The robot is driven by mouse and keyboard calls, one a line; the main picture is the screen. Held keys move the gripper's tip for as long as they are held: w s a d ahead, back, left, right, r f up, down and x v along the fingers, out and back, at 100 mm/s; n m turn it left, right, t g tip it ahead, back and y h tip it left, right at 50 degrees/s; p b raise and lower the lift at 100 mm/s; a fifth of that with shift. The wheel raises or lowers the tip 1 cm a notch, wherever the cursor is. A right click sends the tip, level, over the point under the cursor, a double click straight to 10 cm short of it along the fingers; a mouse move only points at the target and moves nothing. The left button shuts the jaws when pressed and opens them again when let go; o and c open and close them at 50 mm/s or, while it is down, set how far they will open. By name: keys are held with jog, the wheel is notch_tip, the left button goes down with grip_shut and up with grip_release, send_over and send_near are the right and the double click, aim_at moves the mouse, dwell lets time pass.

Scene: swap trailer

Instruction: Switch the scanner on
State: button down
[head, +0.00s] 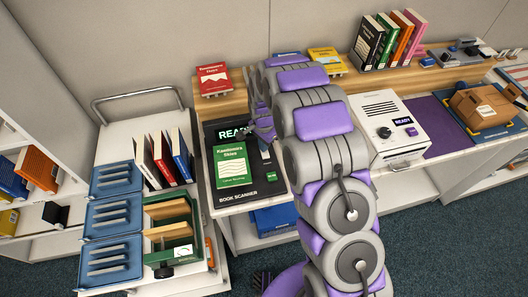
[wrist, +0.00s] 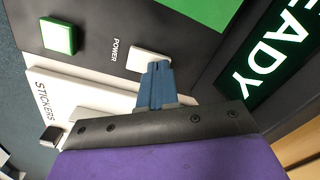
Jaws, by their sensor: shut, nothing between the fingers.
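The black book scanner (head: 273,184) stands on the counter with a green book (head: 232,163) lying on it. Its screen (wrist: 262,55) is lit and reads READY; the head view shows the screen partly, behind my gripper. In the wrist view a white button (wrist: 148,58) marked POWER is on the panel, and a raised green button (wrist: 58,36) is to its left. My gripper (wrist: 156,70) is shut and empty, its blue fingertips over the lower edge of the POWER button. I cannot tell whether they press it. In the head view my gripper (head: 262,130) is beside the screen.
A white STICKERS box (wrist: 50,95) lies next to the panel. A cart with blue trays (head: 112,215) and upright books is left of the scanner. Red book (head: 214,78) is behind the scanner.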

jog(key=shift+r+p, duration=1.25)
jog(key=shift+r, duration=2.2)
jog(key=s+d+r+n, duration=0.2)
jog(key=s+d+r, duration=0.3)
jog(key=s+r, duration=0.3)
jog(key=s+d+r+n, duration=0.2)
jog(key=s+d+r, duration=0.4)
jog(key=s+r, duration=0.15)
jog(key=s+d+r+n+g, duration=0.1)
jog(key=s+d+r+n, duration=0.1)
jog(key=s, duration=1)
jog(key=s+d+r+n, duration=0.2)
jog(key=s+d+r, duration=0.1)
jog(key=s, duration=0.9)
jog(key=shift+s+d+r+n+g, duration=0.2)
jog(key=shift+r+n+g, duration=0.05)
jog(key=shift+n+g, duration=0.15)
